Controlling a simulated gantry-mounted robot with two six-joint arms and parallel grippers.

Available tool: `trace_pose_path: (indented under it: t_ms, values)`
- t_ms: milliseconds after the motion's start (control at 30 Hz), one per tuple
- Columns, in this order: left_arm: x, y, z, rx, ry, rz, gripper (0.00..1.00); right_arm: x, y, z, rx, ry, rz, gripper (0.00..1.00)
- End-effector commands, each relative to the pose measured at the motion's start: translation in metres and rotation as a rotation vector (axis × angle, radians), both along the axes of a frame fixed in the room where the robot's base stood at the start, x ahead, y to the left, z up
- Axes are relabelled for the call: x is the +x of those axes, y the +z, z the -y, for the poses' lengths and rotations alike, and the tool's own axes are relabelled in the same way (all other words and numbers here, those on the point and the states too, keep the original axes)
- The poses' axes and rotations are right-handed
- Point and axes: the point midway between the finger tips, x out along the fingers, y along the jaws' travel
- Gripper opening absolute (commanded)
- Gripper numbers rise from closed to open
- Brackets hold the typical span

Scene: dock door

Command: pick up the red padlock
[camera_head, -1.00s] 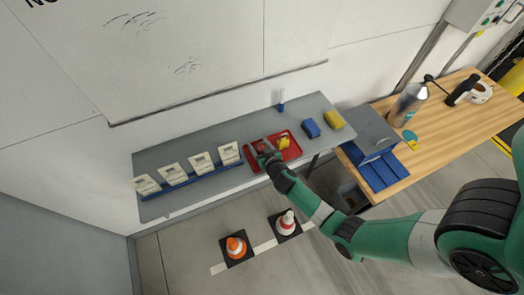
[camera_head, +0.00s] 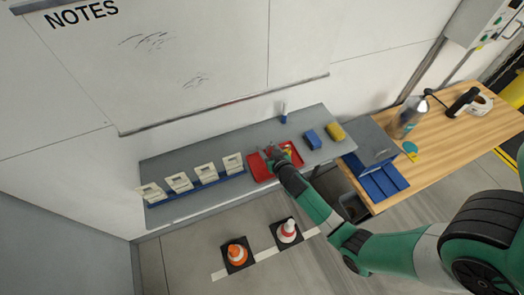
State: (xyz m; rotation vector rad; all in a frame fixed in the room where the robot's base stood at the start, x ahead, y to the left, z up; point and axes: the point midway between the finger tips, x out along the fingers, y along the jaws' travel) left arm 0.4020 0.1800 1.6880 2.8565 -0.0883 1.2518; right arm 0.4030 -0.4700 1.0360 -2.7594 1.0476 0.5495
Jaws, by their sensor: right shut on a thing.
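A red tray (camera_head: 259,172) lies on the grey shelf. My right gripper (camera_head: 271,153) is over the tray, its arm coming in from the lower right. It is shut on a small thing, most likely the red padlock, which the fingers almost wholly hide. A small yellow thing (camera_head: 289,151) in the tray shows beside the gripper, partly covered by it. Whether the held thing is clear of the tray floor is too small to tell. My left gripper is not in view.
Several pale holders (camera_head: 180,182) stand in a blue rack left of the tray. A blue block (camera_head: 312,139) and a yellow block (camera_head: 336,132) lie to its right. A wooden table (camera_head: 447,137) stands further right. Two cones stand on the floor below.

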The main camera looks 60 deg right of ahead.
Motion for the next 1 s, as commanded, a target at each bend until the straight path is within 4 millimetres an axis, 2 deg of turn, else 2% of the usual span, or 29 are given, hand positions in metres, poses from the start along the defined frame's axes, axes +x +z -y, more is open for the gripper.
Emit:
trace_pose_path:
  t_ms: [33, 133, 367, 600, 1000]
  values:
    - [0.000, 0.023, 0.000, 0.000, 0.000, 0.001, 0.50, -0.010, 0.026, 0.007, 0.001, -0.007, 0.003, 0.00]
    - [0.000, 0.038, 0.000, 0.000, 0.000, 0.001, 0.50, -0.027, 0.048, 0.017, 0.001, -0.007, 0.005, 0.00]
    - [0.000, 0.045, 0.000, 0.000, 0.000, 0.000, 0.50, -0.066, 0.060, 0.040, 0.000, -0.009, 0.004, 0.00]
    - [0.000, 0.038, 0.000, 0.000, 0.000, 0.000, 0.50, -0.097, 0.072, 0.059, 0.000, -0.007, 0.004, 0.00]
    - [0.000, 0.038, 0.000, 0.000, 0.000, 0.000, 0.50, -0.102, 0.076, 0.061, -0.001, 0.000, 0.001, 0.00]
